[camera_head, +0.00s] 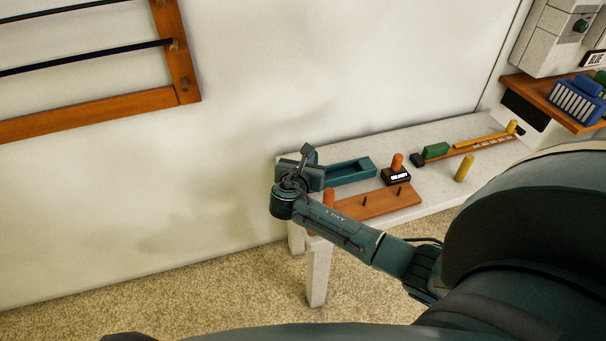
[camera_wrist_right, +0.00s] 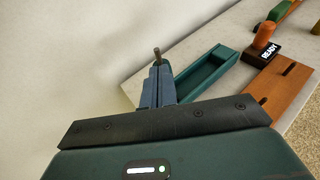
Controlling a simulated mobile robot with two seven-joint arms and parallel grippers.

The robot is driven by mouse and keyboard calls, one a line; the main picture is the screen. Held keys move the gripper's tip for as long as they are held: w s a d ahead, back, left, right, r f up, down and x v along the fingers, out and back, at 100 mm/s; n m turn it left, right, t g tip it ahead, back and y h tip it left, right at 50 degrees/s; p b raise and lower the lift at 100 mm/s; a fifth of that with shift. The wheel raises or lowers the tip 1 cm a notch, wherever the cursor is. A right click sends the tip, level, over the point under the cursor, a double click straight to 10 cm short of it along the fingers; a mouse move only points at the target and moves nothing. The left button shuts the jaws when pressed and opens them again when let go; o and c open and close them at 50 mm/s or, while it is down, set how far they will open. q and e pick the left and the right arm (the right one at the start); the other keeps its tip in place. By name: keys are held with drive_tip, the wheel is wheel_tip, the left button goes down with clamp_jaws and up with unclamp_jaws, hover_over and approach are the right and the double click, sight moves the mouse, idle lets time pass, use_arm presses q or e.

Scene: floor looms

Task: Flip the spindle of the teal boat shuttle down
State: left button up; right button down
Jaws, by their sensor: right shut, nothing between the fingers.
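The teal boat shuttle (camera_head: 352,170) lies on the left end of the pale bench, with its long hollow facing up. It also shows in the right wrist view (camera_wrist_right: 208,76), to the right of the fingers. My right gripper (camera_head: 309,166) is at the shuttle's left end. In the wrist view its fingers (camera_wrist_right: 157,72) are together with nothing between them. A thin grey-brown pin (camera_wrist_right: 156,51), apparently the raised spindle, stands just beyond the fingertips. Its base is hidden behind the fingers, and I cannot tell whether they touch it. My left gripper is out of view.
Beside the shuttle are an orange board (camera_head: 378,202) with dark pegs and a READY block (camera_head: 396,176) with an orange knob. A yellow peg (camera_head: 465,167) and a green piece (camera_head: 436,151) stand farther right. The wall rises close behind the bench.

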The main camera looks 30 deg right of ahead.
drive_tip(key=shift+w+d, duration=0.55)
drive_tip(key=shift+d+r, duration=0.1)
